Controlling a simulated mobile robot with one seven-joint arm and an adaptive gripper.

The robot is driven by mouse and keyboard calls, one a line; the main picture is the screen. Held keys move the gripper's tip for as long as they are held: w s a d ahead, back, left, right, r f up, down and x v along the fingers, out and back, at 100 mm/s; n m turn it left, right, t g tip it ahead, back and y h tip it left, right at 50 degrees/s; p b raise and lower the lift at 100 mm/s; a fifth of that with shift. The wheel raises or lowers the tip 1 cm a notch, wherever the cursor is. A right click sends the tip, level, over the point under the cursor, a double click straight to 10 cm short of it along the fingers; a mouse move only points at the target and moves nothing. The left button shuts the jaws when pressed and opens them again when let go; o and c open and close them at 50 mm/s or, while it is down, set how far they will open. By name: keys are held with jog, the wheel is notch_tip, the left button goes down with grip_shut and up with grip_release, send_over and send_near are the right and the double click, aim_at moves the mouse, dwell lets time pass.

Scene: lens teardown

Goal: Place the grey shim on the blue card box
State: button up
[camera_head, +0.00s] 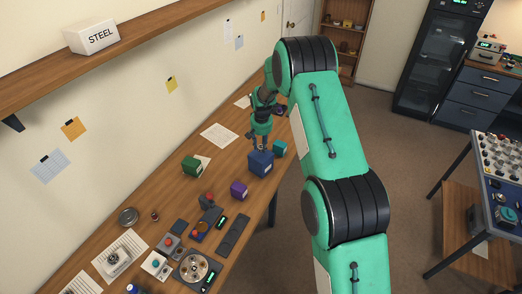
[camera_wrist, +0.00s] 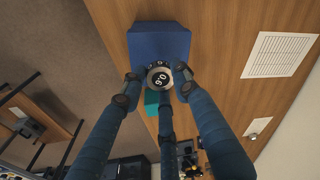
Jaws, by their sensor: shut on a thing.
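The blue card box (camera_head: 261,164) stands on the wooden bench in the head view. It fills the top middle of the wrist view (camera_wrist: 158,42). My gripper (camera_head: 260,145) is pointed down at the blue box. In the wrist view its fingers (camera_wrist: 159,84) are closed around a small round grey piece with a dark face and white digits, which I take as the grey shim (camera_wrist: 158,76). The shim shows in front of the box's lower edge in that view. I cannot tell whether it touches the box. In the head view the shim is too small to make out.
A teal box (camera_head: 280,149) stands close beside the blue box. A green box (camera_head: 192,166) and a purple box (camera_head: 239,190) are nearby. Several devices and a round metal part (camera_head: 193,268) crowd the near bench. White paper (camera_head: 219,136) lies flat towards the wall.

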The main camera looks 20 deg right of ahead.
aim_at(261, 147)
jog(key=shift+w, duration=0.2)
jog(key=shift+f, duration=1.75)
jog(key=shift+f, duration=0.1)
jog(key=o, duration=1.2)
jog(key=shift+c, duration=0.2)
jog(key=r, duration=0.4)
jog(key=s+r, duration=0.1)
jog(key=r, duration=0.7)
jog(key=shift+s+a, duration=0.15)
jog(key=shift+r, duration=0.15)
